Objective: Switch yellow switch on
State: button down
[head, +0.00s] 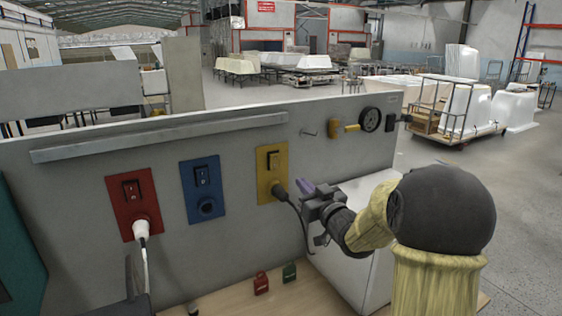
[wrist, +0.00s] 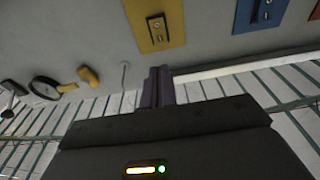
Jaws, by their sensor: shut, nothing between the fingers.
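The yellow switch (head: 273,161) is a rocker on the upper part of a yellow plate (head: 264,180) on the grey panel. A black plug with a cable (head: 281,191) sits in the socket below it. In the wrist view, the switch (wrist: 157,27) and its plate (wrist: 171,11) show at the top, turned upside down. My gripper (head: 305,187) is to the right of the yellow plate, near the black plug's height. Its purple fingers (wrist: 158,72) are together and empty, apart from the switch. Whether the rocker is on or off I cannot tell.
A red plate (head: 133,201) with a white plug and a blue plate (head: 203,188) are left on the panel. Red (head: 261,284) and green (head: 289,272) padlocks lie below, beside a white box (head: 352,260).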

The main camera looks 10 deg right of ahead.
aim_at(276, 157)
jog(key=p+x, duration=0.6)
jog(key=x, duration=0.6)
jog(key=shift+w+r, duration=0.1)
jog(key=shift+r, duration=0.05)
jog(key=shift+w+a+p, duration=0.15)
jog(key=shift+w+p, duration=0.15)
jog(key=shift+w, duration=0.05)
